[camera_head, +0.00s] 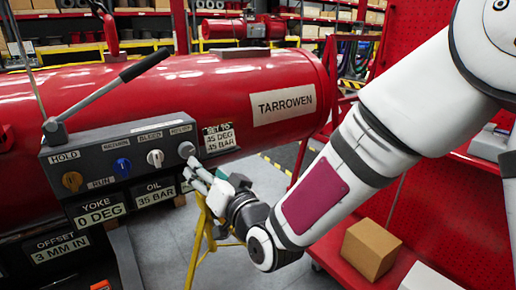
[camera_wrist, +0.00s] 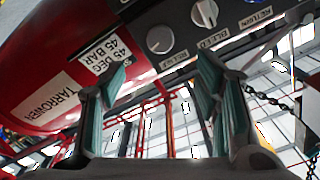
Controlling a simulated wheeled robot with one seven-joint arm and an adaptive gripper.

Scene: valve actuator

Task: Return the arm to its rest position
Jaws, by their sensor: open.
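My gripper (camera_head: 205,178) is open and empty, just below and right of the grey relief knob (camera_head: 186,149) on the dark control panel (camera_head: 100,152). In the wrist view my gripper's teal-padded fingers (camera_wrist: 160,80) stand wide apart with nothing between them. The grey knob (camera_wrist: 160,39) is beyond them near the top, apart from the fingers. My white arm (camera_head: 405,105) reaches in from the upper right, with a bent wrist.
A large red cylinder (camera_head: 190,85) labelled TARROWEN lies behind the panel. The panel carries a long lever (camera_head: 115,85) and white (camera_head: 155,158), blue (camera_head: 122,166) and orange (camera_head: 72,181) knobs. A yellow stand (camera_head: 196,245) is below. A cardboard box (camera_head: 369,248) sits on a red shelf at right.

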